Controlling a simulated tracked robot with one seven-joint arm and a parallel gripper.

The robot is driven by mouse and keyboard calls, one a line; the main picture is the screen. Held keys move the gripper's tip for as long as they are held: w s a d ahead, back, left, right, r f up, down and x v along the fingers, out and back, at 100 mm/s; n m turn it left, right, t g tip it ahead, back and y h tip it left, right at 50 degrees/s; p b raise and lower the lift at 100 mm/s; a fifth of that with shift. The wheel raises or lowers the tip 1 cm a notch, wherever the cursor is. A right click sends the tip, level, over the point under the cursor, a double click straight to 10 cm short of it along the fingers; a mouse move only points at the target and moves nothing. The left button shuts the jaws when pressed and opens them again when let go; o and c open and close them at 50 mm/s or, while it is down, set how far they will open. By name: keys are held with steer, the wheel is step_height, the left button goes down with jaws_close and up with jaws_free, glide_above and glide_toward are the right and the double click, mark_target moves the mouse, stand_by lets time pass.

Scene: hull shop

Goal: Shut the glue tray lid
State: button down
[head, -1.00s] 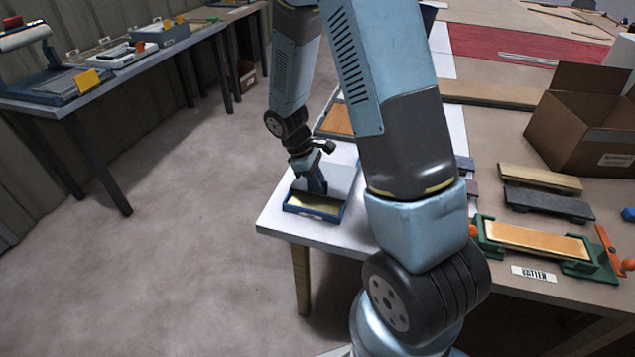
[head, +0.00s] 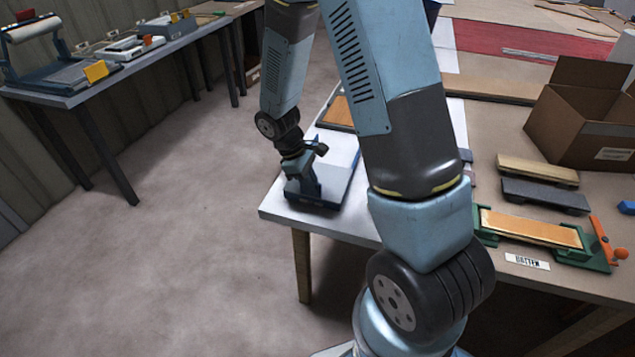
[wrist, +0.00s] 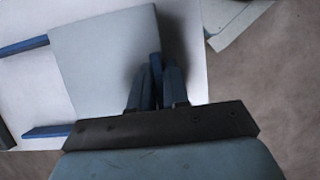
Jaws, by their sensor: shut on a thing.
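The glue tray (head: 351,181) is a shallow blue-framed tray on the white sheet at the table's near left corner. Its pale grey lid (head: 333,178) lies low over it in the head view and hides the yellow inside. In the wrist view the lid (wrist: 100,55) is a broad pale panel, with blue tray edges (wrist: 25,47) showing at its left. My gripper (head: 308,187) is at the lid's edge. Its blue fingers (wrist: 156,85) are close together on a narrow blue part of the lid. I cannot tell whether the lid is fully flush.
An orange-topped panel (head: 338,113) lies behind the tray. To the right are a green clamp jig (head: 535,230), wood and grey blocks (head: 537,170) and an open cardboard box (head: 585,115). A side bench (head: 75,97) stands at the left. The floor between is clear.

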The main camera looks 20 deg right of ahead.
steer(key=shift+s+a, duration=0.15)
steer(key=shift+a, duration=0.05)
steer(key=c, duration=1.2)
jaws_free()
steer(key=v, duration=1.3)
steer(key=shift+r, duration=0.35)
